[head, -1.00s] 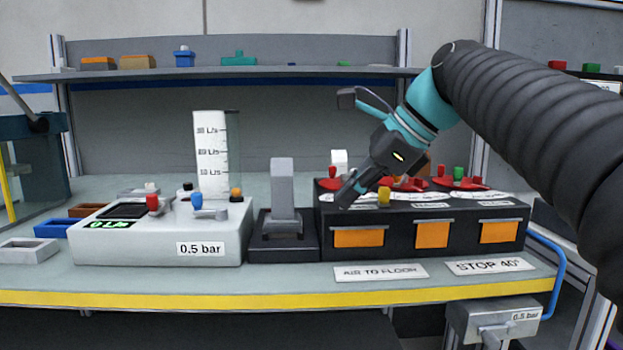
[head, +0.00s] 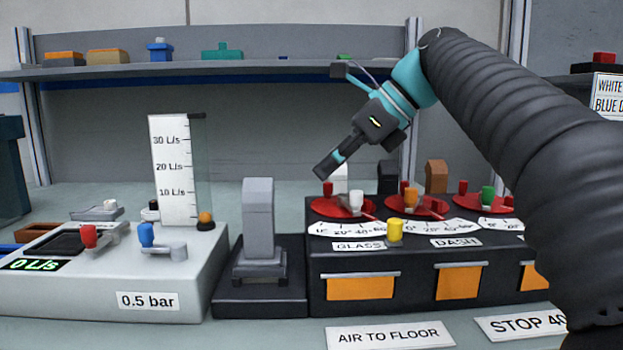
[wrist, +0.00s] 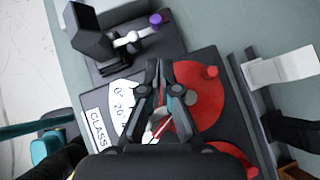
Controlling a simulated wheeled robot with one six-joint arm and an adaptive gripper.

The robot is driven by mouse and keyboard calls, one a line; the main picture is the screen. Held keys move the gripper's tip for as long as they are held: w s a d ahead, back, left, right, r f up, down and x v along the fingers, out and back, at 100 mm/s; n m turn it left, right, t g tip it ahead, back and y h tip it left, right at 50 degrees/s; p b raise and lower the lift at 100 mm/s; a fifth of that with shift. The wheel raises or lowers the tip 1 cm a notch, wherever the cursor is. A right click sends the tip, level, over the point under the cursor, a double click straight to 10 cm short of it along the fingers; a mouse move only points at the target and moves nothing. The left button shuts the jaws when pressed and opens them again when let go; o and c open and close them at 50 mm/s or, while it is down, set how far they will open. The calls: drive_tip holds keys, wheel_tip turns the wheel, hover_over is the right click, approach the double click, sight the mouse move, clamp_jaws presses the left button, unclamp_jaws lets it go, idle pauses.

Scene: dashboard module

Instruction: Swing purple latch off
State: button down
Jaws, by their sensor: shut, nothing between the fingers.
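The purple latch knob (wrist: 156,19) shows at the top of the wrist view, on the end of a short pale lever (wrist: 127,40). The lever is mounted on a dark base beside an upright block. In the head view this block (head: 258,212) is grey and stands on the dark base (head: 230,298); I cannot see the purple knob there. My gripper (head: 322,172) is shut and empty above the left red dial of the black box. In the wrist view my fingertips (wrist: 161,66) point toward the latch base but are apart from the knob.
The black box (head: 410,262) has red dials (head: 325,207), coloured knobs and orange windows. A yellow knob (head: 395,232) stands at its front. The grey flow unit (head: 180,285) with its scale column (head: 172,170) is at left. A shelf (head: 120,70) runs behind.

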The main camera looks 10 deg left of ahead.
drive_tip(key=x, duration=0.9)
drive_tip(key=shift+s+a+f, duration=0.1)
drive_tip(key=shift+s+a, duration=0.15)
drive_tip(key=shift+a, duration=0.05)
drive_tip(key=shift+a+n, duration=0.15)
drive_tip(key=shift+n, duration=0.15)
drive_tip(key=shift+w+g, duration=0.15)
drive_tip(key=shift+g, duration=0.15)
